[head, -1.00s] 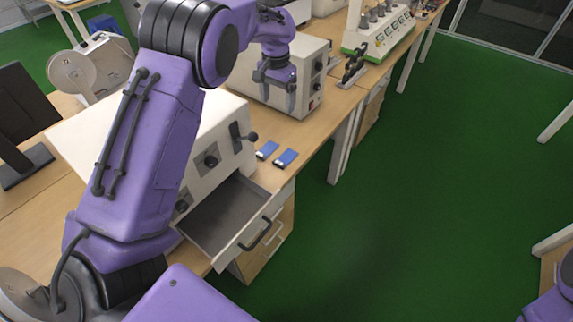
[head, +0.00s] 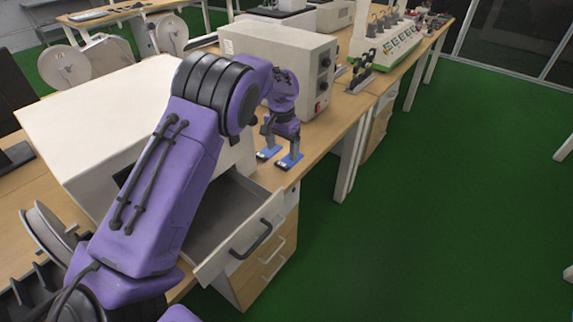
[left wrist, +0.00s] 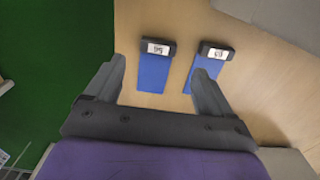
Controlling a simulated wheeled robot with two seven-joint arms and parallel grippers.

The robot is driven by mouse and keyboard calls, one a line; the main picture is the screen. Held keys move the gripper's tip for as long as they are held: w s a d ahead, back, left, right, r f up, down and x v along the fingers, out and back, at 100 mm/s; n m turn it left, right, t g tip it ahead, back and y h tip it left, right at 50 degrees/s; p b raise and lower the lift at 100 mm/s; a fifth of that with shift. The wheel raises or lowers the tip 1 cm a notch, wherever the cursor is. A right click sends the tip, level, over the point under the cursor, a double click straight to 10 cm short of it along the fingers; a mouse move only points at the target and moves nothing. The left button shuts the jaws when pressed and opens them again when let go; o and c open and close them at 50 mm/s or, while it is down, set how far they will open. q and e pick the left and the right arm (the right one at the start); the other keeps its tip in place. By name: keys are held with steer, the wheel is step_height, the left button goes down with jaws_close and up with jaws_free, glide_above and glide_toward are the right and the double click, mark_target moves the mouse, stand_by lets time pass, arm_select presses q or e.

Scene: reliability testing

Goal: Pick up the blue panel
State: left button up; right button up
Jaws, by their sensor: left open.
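Two small blue panels with dark, white-labelled ends lie flat on the wooden bench. In the head view, one blue panel (head: 291,161) is nearer the bench edge and the other blue panel (head: 268,153) is left of it. My left gripper (head: 281,143) is open and empty, pointing down above them. In the left wrist view, the edge-side panel (left wrist: 153,72) shows between the open fingers (left wrist: 160,68). The other panel (left wrist: 203,68) is partly hidden by the right-hand finger. I cannot tell the exact height of the fingertips. My right gripper is not in view.
An open grey drawer (head: 262,227) juts out in front of the panels. A white-grey instrument box (head: 283,62) stands behind them, and a larger white box (head: 98,115) is to the left. Green floor (head: 430,200) is clear to the right.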

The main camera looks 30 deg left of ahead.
mark_target(283, 163)
arm_select(q)
step_height(283, 163, down, 5)
steer(key=shift+s+d+r, duration=0.1)
steer(key=shift+d, duration=0.05)
steer(key=c, duration=1.1)
steer(key=shift+r, duration=0.3)
step_height(283, 163, up, 3)
steer(key=shift+d, duration=0.15)
steer(key=s+d+r, duration=0.4)
steer(key=d, duration=0.1)
steer(key=s+d+r, duration=0.5)
steer(key=shift+s+r+b, duration=0.2)
steer(key=shift+s+b, duration=0.1)
